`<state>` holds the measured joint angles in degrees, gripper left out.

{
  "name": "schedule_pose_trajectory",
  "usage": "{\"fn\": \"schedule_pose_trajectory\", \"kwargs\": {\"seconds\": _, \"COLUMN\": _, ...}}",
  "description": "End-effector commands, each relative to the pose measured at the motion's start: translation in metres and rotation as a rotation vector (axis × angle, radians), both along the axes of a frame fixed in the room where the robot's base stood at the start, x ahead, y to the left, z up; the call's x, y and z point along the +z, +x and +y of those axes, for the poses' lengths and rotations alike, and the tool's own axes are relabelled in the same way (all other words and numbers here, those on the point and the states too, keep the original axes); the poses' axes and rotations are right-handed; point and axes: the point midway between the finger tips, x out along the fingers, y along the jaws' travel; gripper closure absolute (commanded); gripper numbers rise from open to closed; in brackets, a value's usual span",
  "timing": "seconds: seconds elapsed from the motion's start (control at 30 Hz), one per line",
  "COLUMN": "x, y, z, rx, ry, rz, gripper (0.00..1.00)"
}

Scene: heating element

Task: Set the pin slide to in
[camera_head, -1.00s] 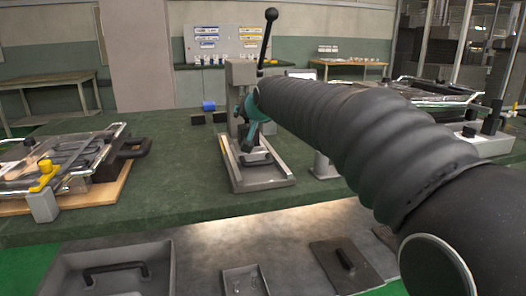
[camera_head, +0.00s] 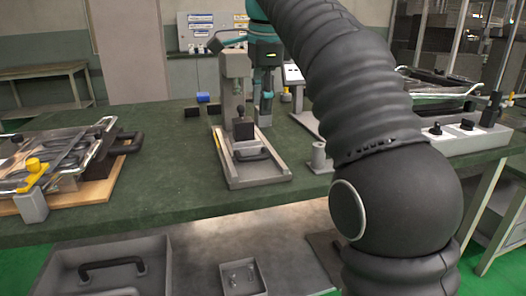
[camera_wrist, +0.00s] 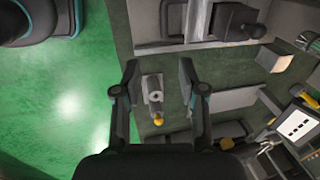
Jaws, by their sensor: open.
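A small grey fixture (camera_wrist: 153,88) with a round cylinder and a brass-yellow knob (camera_wrist: 158,118) shows in the wrist view; it may be the pin slide, but I cannot be sure. It looks like the grey post (camera_head: 319,157) right of the press tray in the head view. My gripper (camera_wrist: 159,68) is open and empty; in the wrist view the fixture appears between its fingers, below them and apart.
The press (camera_head: 235,80) stands on a tray (camera_head: 224,160) holding a black block (camera_head: 246,151) with a knob. A rack with a yellow clamp (camera_head: 36,166) is at left. A switch box (camera_head: 468,138) is at right.

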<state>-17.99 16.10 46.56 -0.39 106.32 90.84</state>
Motion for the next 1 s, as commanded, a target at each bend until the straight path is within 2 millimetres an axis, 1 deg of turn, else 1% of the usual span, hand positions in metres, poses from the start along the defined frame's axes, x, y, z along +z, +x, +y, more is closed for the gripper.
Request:
{"fn": "schedule_pose_trajectory", "kwargs": {"seconds": 0.13, "x": -0.006, "y": 0.001, "z": 0.002, "rx": -0.016, "ry": 0.004, "rz": 0.000, "gripper": 0.59}}
{"fn": "schedule_pose_trajectory", "kwargs": {"seconds": 0.27, "x": -0.021, "y": 0.003, "z": 0.002, "rx": -0.016, "ry": 0.004, "rz": 0.000, "gripper": 0.59}}
{"fn": "schedule_pose_trajectory", "kwargs": {"seconds": 0.4, "x": -0.048, "y": 0.008, "z": 0.003, "rx": -0.016, "ry": 0.003, "rz": 0.001, "gripper": 0.59}}
{"fn": "schedule_pose_trajectory", "kwargs": {"seconds": 0.7, "x": -0.101, "y": 0.019, "z": 0.005, "rx": -0.016, "ry": 0.004, "rz": -0.001, "gripper": 0.59}}
{"fn": "schedule_pose_trajectory", "kwargs": {"seconds": 0.9, "x": -0.126, "y": 0.024, "z": 0.007, "rx": -0.016, "ry": 0.004, "rz": -0.002, "gripper": 0.59}}
{"fn": "schedule_pose_trajectory", "kwargs": {"seconds": 1.0, "x": -0.132, "y": 0.026, "z": 0.007, "rx": -0.016, "ry": 0.004, "rz": -0.003, "gripper": 0.59}}
